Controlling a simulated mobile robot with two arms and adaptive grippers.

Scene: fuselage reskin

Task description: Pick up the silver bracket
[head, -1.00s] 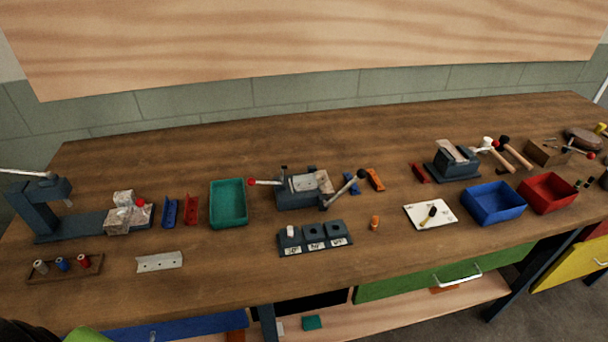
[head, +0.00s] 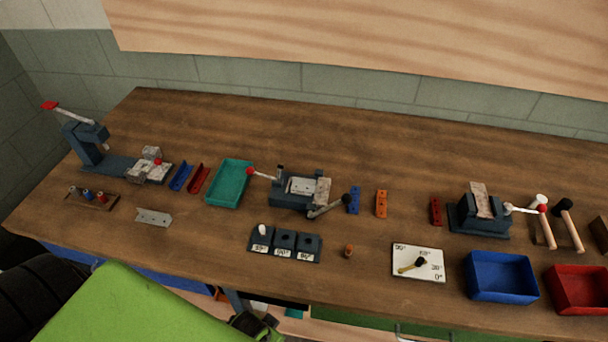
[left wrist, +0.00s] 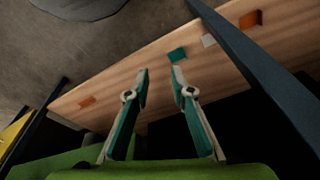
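The silver bracket (head: 154,217) is a small flat light-grey plate with holes. It lies on the wooden workbench (head: 370,260) near the front left edge in the head view, with nothing touching it. My left gripper (left wrist: 160,75) shows in the left wrist view with its two fingers apart and nothing between them. It is over the bench's lower shelf, below the tabletop, away from the bracket. In the head view a green link of my arm fills the lower left, and the gripper's fingers are not clear there. My right gripper is not in view.
Bare bench surrounds the bracket.

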